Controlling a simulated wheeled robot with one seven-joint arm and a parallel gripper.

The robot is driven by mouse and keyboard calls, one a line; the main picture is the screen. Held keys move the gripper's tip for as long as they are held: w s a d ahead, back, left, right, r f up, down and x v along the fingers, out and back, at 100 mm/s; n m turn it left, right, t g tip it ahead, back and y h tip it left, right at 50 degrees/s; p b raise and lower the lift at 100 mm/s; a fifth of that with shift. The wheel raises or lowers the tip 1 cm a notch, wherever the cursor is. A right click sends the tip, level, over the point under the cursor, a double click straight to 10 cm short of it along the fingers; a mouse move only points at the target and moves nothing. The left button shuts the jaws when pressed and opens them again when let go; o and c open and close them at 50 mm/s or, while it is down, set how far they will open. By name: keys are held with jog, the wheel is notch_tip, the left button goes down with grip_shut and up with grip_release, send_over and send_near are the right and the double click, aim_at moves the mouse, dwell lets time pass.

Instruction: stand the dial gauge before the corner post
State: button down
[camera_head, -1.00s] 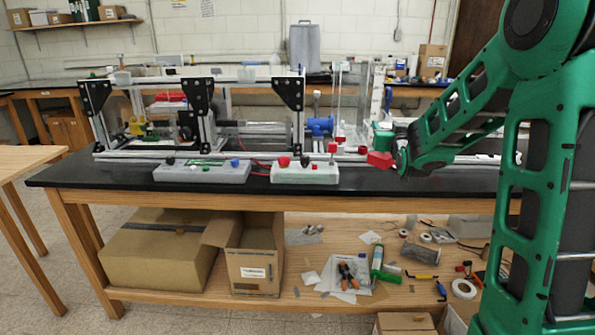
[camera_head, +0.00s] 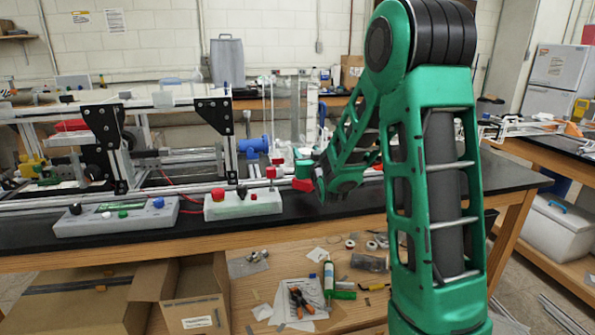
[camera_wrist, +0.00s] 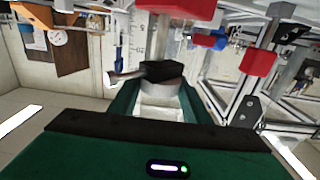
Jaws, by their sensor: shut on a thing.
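The extrusion frame stands on the bench to the left of my arm. It has upright posts with black corner plates, one nearer post (camera_head: 228,150) and one farther left (camera_head: 118,150). I cannot tell which is the corner post.
A grey control box (camera_head: 115,217) and a white box with a red button (camera_head: 243,204) stand along the black bench top's (camera_head: 420,185) front edge. A blue fitting (camera_head: 254,146) sits near the right post. A red block (camera_wrist: 258,62) shows close by in the wrist view.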

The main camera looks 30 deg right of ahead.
aim_at(303, 185)
jog(key=shift+s+f, duration=0.1)
jog(key=shift+f, duration=1.9)
jog(key=c, duration=1)
grip_release()
jog(key=shift+f, duration=0.15)
jog(key=shift+s, duration=0.1)
